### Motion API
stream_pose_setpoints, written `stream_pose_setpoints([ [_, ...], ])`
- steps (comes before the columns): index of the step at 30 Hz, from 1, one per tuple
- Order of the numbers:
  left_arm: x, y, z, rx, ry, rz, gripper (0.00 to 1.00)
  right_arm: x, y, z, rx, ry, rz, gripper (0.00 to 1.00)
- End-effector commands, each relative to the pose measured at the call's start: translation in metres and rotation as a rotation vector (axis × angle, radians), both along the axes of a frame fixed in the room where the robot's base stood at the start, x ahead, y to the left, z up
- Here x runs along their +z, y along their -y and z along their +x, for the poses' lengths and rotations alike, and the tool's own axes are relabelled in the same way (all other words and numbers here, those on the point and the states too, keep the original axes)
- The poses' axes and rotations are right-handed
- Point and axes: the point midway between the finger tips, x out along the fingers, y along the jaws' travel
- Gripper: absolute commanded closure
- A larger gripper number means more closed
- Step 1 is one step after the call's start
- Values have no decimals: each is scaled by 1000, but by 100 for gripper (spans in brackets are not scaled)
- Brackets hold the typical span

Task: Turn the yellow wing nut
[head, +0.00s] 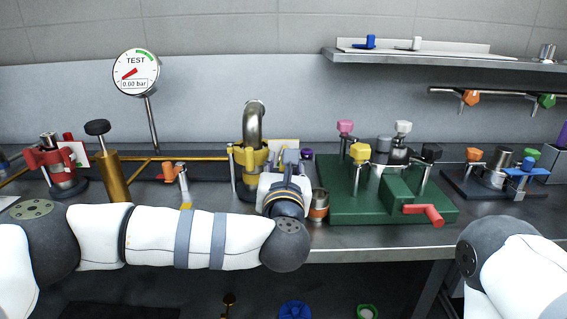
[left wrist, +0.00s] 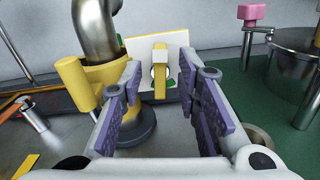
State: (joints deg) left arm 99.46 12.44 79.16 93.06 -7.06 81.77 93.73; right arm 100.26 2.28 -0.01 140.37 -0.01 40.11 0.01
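The yellow wing nut (left wrist: 160,82) shows in the left wrist view as an upright yellow piece in front of a white plate (left wrist: 177,53). It belongs beside a yellow clamp (left wrist: 80,78) around a bent steel pipe (left wrist: 95,28). In the head view the clamp (head: 250,158) stands behind my left gripper (head: 292,158), and the wing nut cannot be made out there. My left gripper's purple-padded fingers (left wrist: 163,108) are open, one on each side of the wing nut in the picture. They appear apart from it. My right gripper is out of view.
A green block (head: 338,208) with several coloured knobs and a red handle (head: 425,214) stands right of my left gripper. A brass post (head: 113,177) and a red clamp (head: 50,158) stand left. A shelf (head: 450,59) hangs behind.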

Motion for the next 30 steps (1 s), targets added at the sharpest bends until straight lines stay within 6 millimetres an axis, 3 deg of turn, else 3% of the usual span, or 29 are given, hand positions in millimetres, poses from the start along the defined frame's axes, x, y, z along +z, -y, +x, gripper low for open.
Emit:
stream_pose_setpoints([
  [5, -1, 1, -18, -5, -3, 1, 70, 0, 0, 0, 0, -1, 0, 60],
  [12, -1, 1, -83, -5, -3, 0, 70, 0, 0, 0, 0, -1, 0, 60],
  [16, -1, 1, -108, -4, -1, 0, 70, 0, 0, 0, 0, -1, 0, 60],
  [21, 0, 0, -120, 0, 0, 0, 70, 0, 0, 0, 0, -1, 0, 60],
  [30, 0, 0, -120, 0, 0, 0, 70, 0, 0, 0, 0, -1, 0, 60],
])
